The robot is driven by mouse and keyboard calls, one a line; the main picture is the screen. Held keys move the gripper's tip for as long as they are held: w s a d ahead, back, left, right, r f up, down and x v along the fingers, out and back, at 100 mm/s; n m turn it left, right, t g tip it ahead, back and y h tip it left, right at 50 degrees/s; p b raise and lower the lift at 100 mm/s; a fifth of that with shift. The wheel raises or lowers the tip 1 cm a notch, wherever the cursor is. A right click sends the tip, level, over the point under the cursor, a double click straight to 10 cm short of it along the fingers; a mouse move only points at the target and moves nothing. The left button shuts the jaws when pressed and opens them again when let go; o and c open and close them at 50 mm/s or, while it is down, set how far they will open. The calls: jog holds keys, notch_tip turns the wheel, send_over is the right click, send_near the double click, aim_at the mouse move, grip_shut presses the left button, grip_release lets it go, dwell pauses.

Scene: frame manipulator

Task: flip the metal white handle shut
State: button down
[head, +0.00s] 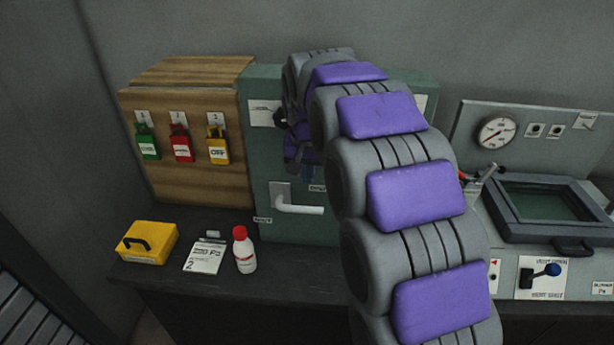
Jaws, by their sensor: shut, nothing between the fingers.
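The white metal handle (300,209) is on the front of the green cabinet (262,165), low down. Its lever lies about level and points right from a grey mounting plate. My arm, with purple pads, reaches up in front of the cabinet and bends down at its far end. My gripper (306,172) is small and partly hidden there, shut and empty. In the picture it is just above the handle, apart from it. How far it is from the cabinet face is hard to tell. My arm hides the cabinet's right part.
A wooden board (185,180) with several coloured padlocks stands left of the cabinet. A yellow box (147,243), a paper card (204,258) and a red-capped white bottle (244,252) lie or stand on the dark bench. A gauge panel (520,130) and a framed window (545,204) are at right.

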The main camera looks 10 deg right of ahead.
aim_at(310, 208)
jog(key=f, duration=0.3)
jog(key=w+f+b, duration=0.1)
jog(key=f, duration=0.2)
jog(key=d+f+b, duration=0.1)
jog(key=f, duration=0.2)
jog(key=shift+w+f, duration=0.3)
jog(key=shift+w, duration=0.05)
jog(key=shift+w+a+f+b, duration=0.1)
jog(key=shift+f+b, duration=0.25)
jog(key=shift+f, duration=0.3)
